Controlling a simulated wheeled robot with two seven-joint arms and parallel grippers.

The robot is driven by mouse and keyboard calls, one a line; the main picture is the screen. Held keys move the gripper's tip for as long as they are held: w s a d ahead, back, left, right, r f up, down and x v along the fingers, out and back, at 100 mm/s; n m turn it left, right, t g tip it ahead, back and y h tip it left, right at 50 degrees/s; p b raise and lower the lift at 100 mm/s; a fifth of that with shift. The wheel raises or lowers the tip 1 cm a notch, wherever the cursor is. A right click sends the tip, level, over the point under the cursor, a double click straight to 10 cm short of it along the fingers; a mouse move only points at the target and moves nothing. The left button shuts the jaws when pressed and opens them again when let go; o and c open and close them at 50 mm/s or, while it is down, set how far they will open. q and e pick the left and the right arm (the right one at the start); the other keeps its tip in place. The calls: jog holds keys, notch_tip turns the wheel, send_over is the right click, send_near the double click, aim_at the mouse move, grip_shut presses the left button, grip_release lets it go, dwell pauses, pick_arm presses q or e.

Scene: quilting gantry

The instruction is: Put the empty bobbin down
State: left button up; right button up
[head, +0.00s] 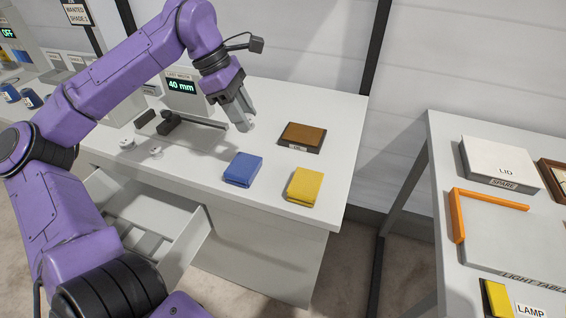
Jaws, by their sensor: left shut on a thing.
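My left gripper (244,121) reaches over the white table from the upper left, fingers pointing down. It is shut on a small pale thing at its fingertips, probably the empty bobbin; the fingers hide most of it. It is close above the tabletop, left of the brown pad; I cannot tell whether the held thing touches the table. Two small whitish round pieces, perhaps bobbins, lie at the left: one (127,143) and another (156,152) near the front edge. My right gripper is out of view.
A blue folded cloth (243,168) and a yellow one (305,187) lie on the white table (335,120), with a brown pad in a dark tray (303,136). A display (181,86) reads 40 mm. An open drawer (165,235) juts out below. The light table (510,235) stands right.

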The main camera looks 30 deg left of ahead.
pick_arm(q)
jog(key=s+a+n+t+y, duration=0.1)
jog(key=s+a+n+t, duration=0.15)
jog(key=n, duration=0.25)
jog(key=n+y+p, duration=0.1)
jog(key=n+p, duration=0.1)
send_near(286, 156)
jog(key=shift+w+d+f+g+p, duration=0.15)
jog(key=shift+w+d+f+p, duration=0.05)
jog(key=shift+w+f, duration=0.3)
jog(key=shift+w+d+f+g+p, duration=0.1)
jog(key=shift+w+d+f+p, duration=0.1)
jog(key=shift+w+f, duration=0.25)
jog(key=x, duration=0.2)
jog(key=shift+s+f, duration=0.15)
jog(key=shift+f, duration=0.2)
jog(key=shift+a+f, duration=0.15)
jog(key=shift+f, duration=0.15)
jog(key=shift+f, duration=0.15)
jog(key=o, duration=1.1)
